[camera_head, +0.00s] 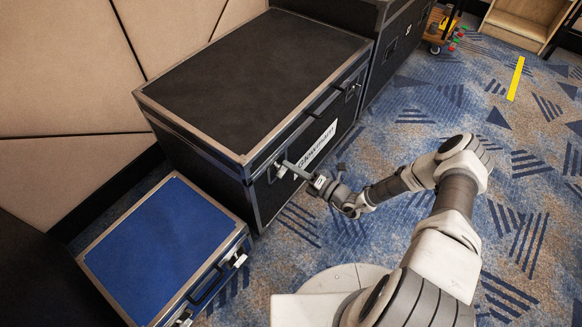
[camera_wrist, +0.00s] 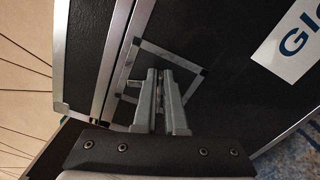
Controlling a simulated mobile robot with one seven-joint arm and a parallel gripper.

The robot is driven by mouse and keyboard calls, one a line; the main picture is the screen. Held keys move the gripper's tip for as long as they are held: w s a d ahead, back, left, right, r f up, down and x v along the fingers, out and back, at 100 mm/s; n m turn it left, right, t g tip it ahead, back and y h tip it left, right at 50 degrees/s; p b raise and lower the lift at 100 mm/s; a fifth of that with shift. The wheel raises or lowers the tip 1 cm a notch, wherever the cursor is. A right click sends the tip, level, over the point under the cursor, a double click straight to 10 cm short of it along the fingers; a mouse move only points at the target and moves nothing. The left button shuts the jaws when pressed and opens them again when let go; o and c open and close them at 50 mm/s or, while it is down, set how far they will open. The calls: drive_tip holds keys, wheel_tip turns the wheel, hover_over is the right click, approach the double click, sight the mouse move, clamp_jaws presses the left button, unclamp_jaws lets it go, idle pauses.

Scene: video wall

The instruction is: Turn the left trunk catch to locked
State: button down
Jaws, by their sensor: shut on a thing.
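The trunk (camera_head: 250,75) is a large black case with silver edges, standing against the wall. Its left catch (camera_head: 273,172) sits on the front face near the left corner. My gripper (camera_head: 284,166) reaches it from the right and is shut on it. In the wrist view, the fingertips (camera_wrist: 159,74) are close together inside the catch's tilted square silver frame (camera_wrist: 187,60). The fingers hide most of the catch's turning part, so its angle is unclear. The right catch (camera_head: 351,92) is farther along the same face.
A white label (camera_head: 316,149) is on the trunk front, right of the left catch. A smaller blue case (camera_head: 165,250) stands on the left in front of the trunk. Another black case (camera_head: 398,45) stands behind. The patterned carpet (camera_head: 400,130) to the right is mostly clear.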

drive_tip(key=shift+f+m, duration=0.2)
drive_tip(key=shift+m, duration=0.75)
drive_tip(key=shift+f+m, duration=0.2)
drive_tip(key=shift+m, duration=0.75)
drive_tip(key=c, duration=1)
unclamp_jaws()
drive_tip(key=shift+d, duration=0.1)
drive_tip(key=p+v, duration=0.3)
drive_tip(key=v, duration=1.4)
drive_tip(key=shift+s+p, duration=0.15)
drive_tip(key=shift+p, duration=0.2)
